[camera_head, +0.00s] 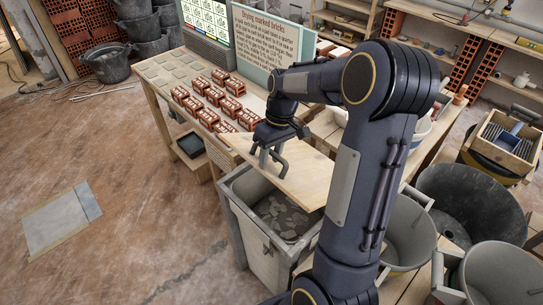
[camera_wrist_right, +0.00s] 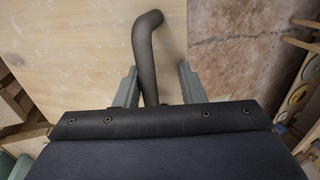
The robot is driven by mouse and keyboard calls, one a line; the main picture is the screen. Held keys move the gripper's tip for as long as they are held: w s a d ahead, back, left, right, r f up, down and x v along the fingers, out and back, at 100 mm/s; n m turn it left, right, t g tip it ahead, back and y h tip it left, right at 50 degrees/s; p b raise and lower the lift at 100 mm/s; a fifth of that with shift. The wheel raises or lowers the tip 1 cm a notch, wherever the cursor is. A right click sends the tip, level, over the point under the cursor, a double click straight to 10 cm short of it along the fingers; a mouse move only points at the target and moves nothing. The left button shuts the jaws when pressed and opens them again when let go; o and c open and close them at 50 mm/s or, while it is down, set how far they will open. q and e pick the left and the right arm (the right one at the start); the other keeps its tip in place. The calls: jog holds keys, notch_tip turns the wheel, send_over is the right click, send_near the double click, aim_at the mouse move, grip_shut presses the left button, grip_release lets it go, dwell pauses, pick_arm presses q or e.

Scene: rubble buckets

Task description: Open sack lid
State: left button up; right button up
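The sack lid (camera_head: 300,183) is a pale wooden board at the back of a grey rubble sack (camera_head: 262,238). The sack's front part is uncovered, and grey rubble shows inside. A dark bent handle (camera_head: 281,166) stands on the lid. My right gripper (camera_head: 268,158) is at this handle. In the right wrist view, the handle (camera_wrist_right: 148,45) passes between the two fingers of my right gripper (camera_wrist_right: 157,80). It lies close to the left finger, with a gap to the right finger, so the gripper looks open around it. My left gripper is not in view.
A workbench (camera_head: 160,90) with several red brick bundles (camera_head: 212,95) and a sign (camera_head: 265,40) stands behind. Dark buckets (camera_head: 470,205) crowd the right. A grey floor plate (camera_head: 60,220) lies at the left, where the floor is mostly free.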

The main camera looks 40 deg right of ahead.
jog(key=shift+d+p+v, duration=0.1)
jog(key=shift+p+v, duration=1.15)
jog(key=shift+v, duration=0.35)
jog(key=shift+d+p+v, duration=0.15)
jog(key=shift+p+v, duration=1.05)
jog(key=shift+v, duration=0.4)
jog(key=shift+p+v, duration=0.55)
jog(key=shift+v, duration=0.65)
jog(key=shift+d, duration=0.15)
jog(key=shift+f, duration=0.1)
jog(key=shift+c, duration=1)
jog(key=a+n+b, duration=0.1)
jog(key=n+b, duration=0.1)
jog(key=a+n+b, duration=0.1)
jog(key=n+b, duration=0.2)
jog(key=n+h+b, duration=0.1)
jog(key=n+b, duration=0.1)
jog(key=n, duration=0.1)
jog(key=shift+a+f+b, duration=0.35)
jog(key=shift+a+f, duration=0.05)
grip_shut()
notch_tip(320, 180, up, 3)
jog(key=s+a+n+h+b, duration=0.25)
jog(key=n+b, duration=0.35)
jog(key=n, duration=0.4)
jog(key=shift+h, duration=0.35)
jog(key=f, duration=0.6)
jog(key=d+f, duration=0.1)
jog(key=f, duration=0.2)
jog(key=shift+w, duration=0.4)
